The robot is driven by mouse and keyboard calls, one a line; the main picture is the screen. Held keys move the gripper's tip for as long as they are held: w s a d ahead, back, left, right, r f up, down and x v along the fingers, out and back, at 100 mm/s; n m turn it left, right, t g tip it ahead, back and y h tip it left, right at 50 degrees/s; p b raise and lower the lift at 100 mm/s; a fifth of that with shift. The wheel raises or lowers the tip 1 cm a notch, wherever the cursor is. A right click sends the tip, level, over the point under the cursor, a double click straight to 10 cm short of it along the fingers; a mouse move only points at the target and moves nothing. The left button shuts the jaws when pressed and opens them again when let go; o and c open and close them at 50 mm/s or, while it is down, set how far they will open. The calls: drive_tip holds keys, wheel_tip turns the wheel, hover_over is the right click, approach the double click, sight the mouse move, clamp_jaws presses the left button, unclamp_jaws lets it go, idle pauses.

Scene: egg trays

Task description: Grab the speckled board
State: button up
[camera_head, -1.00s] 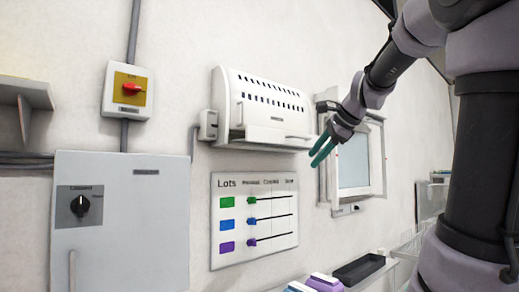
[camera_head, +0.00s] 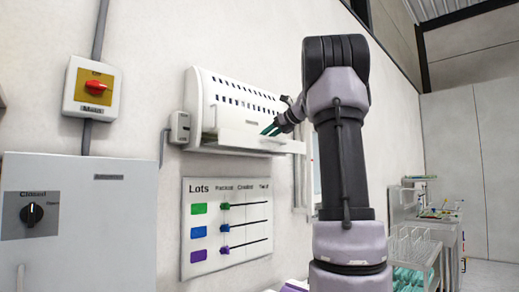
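No speckled board can be made out in this view. My gripper (camera_head: 269,130), with teal fingers, is at the front of the white vented wall box (camera_head: 238,97). The fingers overlap the box's front at its lower right, and I cannot tell whether they touch it. Two fingertips show close together, too small to tell whether they are open or shut on something. The box's front flap (camera_head: 235,142) appears lowered, with a narrow gap above it at the left. The inside of the box is mostly hidden.
A lots chart (camera_head: 226,228) hangs below the box. A grey cabinet (camera_head: 85,215) with a dial and a red-knobbed switch (camera_head: 92,90) are at the left. A rack (camera_head: 415,250) and a metal bench (camera_head: 442,222) stand at the right. My arm hides the wall screen.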

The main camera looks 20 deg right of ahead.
drive_tip(key=shift+x, duration=3)
clamp_jaws()
